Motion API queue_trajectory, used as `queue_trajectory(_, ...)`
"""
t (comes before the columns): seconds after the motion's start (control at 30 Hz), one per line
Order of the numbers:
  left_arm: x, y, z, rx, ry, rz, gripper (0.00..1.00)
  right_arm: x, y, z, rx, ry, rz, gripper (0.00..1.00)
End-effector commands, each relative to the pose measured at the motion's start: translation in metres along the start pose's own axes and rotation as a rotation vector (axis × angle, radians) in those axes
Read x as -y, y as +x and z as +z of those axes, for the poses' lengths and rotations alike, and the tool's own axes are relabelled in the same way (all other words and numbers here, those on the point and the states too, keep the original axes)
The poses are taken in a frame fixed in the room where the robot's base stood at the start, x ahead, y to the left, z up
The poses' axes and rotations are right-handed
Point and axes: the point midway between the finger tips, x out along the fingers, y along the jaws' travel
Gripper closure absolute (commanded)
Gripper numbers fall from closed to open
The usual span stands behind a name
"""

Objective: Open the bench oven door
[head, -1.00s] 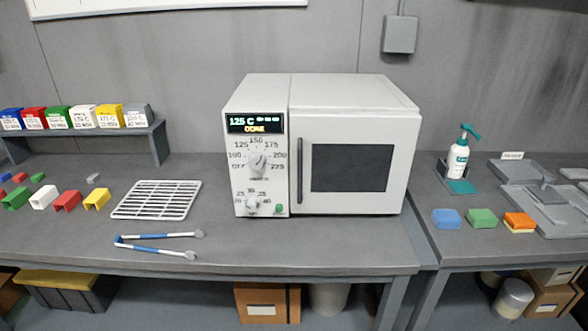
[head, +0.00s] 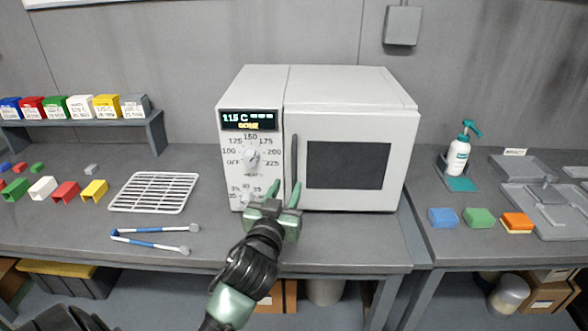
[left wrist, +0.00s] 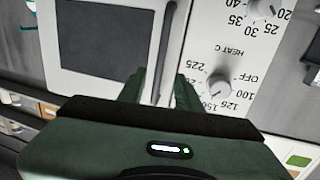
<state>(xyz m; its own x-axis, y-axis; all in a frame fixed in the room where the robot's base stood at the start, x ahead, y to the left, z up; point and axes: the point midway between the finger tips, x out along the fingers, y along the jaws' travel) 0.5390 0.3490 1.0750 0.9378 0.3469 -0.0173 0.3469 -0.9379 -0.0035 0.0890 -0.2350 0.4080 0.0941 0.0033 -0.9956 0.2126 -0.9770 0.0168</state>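The white bench oven (head: 350,90) stands on the bench with its door (head: 400,165) shut. The door has a dark window (head: 348,165) and a dark vertical handle (head: 294,160) on its left edge. My left gripper (head: 284,190) is in front of the oven near the lower end of the handle, fingers apart. In the left wrist view, the handle (left wrist: 164,50) runs between the two spread fingers (left wrist: 160,88); contact cannot be seen. The oven display (head: 249,120) seems to read 115 C and DONE. My right gripper is out of view.
A white wire rack (head: 154,192) and blue-handled tongs (head: 155,240) lie left of the oven. Small coloured brackets (head: 66,192) lie further left, below a shelf of coloured boxes (head: 107,107). Sponges (head: 479,218) and a pump bottle (head: 458,155) stand on the right bench.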

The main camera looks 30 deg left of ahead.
Motion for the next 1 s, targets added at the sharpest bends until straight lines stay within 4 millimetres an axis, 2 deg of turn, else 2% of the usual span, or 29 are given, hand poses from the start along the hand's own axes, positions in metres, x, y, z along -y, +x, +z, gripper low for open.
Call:
queue_trajectory(0.1,0.0,0.013,-0.009,-0.023,-0.003,0.001,0.66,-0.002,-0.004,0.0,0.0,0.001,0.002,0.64)
queue_trajectory(0.5,0.0,0.07,-0.008,-0.018,-0.003,0.0,0.66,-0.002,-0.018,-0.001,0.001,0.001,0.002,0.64)
queue_trajectory(0.63,0.0,0.078,-0.007,-0.019,-0.003,0.001,0.66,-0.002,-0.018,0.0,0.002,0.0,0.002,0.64)
queue_trajectory(0.87,0.0,0.079,-0.006,-0.018,-0.003,0.001,0.66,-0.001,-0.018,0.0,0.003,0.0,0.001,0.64)
queue_trajectory(0.9,0.0,0.079,-0.006,-0.018,-0.003,0.001,0.69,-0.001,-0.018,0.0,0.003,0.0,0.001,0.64)
queue_trajectory(1.0,0.0,0.079,-0.006,-0.017,-0.003,0.001,0.96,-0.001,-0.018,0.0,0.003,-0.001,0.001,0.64)
